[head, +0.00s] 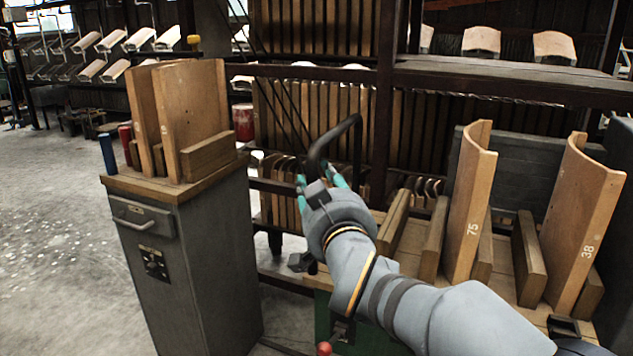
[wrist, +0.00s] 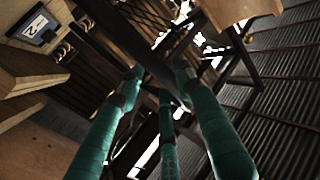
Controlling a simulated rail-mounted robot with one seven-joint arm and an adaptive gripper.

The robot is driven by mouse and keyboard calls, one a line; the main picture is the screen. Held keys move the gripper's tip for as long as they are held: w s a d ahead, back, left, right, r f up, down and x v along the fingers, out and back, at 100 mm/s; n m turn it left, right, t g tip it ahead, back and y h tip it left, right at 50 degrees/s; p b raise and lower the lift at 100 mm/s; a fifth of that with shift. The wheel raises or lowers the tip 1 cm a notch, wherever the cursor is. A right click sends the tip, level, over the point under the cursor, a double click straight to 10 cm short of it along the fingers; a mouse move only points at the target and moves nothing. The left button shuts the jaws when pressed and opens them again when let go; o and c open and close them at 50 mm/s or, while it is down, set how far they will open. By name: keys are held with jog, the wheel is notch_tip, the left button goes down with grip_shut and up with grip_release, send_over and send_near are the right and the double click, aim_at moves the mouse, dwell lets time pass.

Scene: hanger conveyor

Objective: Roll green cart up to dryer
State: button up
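The green cart (head: 375,338) stands at lower centre right in the head view, its green side mostly behind my arm. Its wooden deck bears upright curved wooden panels marked 75 (head: 472,205) and 38 (head: 585,225). Its black bent-tube handle (head: 355,135) rises at the near left end. My gripper (head: 318,178) is at this handle, with teal fingers on either side of the tube. In the wrist view the dark bar (wrist: 143,55) runs between the fingertips (wrist: 160,75). I cannot tell whether they grip it. I cannot pick out the dryer.
A grey cabinet (head: 195,275) with a wooden top and upright boards (head: 190,100) stands close left of the handle. A dark rack (head: 500,80) with wooden panels is behind the cart. Open floor (head: 50,200) lies at left. A small screen reading 2 (wrist: 38,28) shows in the wrist view.

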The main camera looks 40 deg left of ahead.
jog(key=shift+o, duration=1.1)
jog(key=shift+r, duration=0.1)
jog(key=v, duration=0.7)
jog(key=shift+s+d, duration=0.15)
jog(key=shift+d, duration=0.05)
jog(key=shift+a, duration=0.1)
jog(key=x, duration=0.7)
jog(key=shift+w+a, duration=0.25)
jog(key=shift+a, duration=0.05)
jog(key=shift+s+a+p, duration=0.3)
jog(key=shift+a, duration=0.25)
